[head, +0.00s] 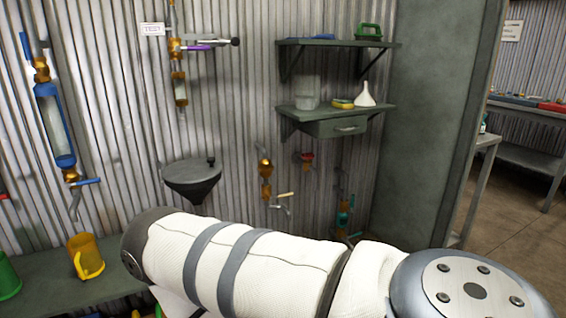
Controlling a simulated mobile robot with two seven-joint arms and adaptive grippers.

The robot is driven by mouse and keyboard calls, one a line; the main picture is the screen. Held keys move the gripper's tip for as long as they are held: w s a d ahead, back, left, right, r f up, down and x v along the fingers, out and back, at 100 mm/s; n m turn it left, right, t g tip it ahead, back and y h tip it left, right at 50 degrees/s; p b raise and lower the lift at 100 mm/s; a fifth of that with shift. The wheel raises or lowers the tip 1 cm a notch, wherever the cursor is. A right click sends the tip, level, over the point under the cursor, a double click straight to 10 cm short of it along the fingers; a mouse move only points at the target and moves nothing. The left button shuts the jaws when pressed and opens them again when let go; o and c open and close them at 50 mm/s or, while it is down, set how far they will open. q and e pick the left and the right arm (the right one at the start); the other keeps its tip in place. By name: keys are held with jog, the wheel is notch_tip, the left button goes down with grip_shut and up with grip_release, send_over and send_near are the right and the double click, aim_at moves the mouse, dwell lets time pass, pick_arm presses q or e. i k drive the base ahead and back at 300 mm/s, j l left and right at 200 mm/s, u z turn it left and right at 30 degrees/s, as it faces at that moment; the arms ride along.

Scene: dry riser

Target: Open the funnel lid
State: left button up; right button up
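The dark grey funnel (196,187) is fixed to the corrugated wall, left of the middle in the head view. Its flat round lid (185,172) lies level across the top and looks closed. A small black knob (211,161) stands up at the lid's right rear edge. My white-sleeved arm lies across the lower foreground from the right, below and in front of the funnel, and hides what is under it. Neither gripper shows in this view.
A yellow jug (85,257) and a green jug (8,276) stand on the bench (45,283) at lower left. Wall pipes with valves flank the funnel. Two shelves (340,108) hang at upper right. The space directly above the lid looks clear.

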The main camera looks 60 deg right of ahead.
aim_at(190, 171)
jog(key=z, duration=1.4)
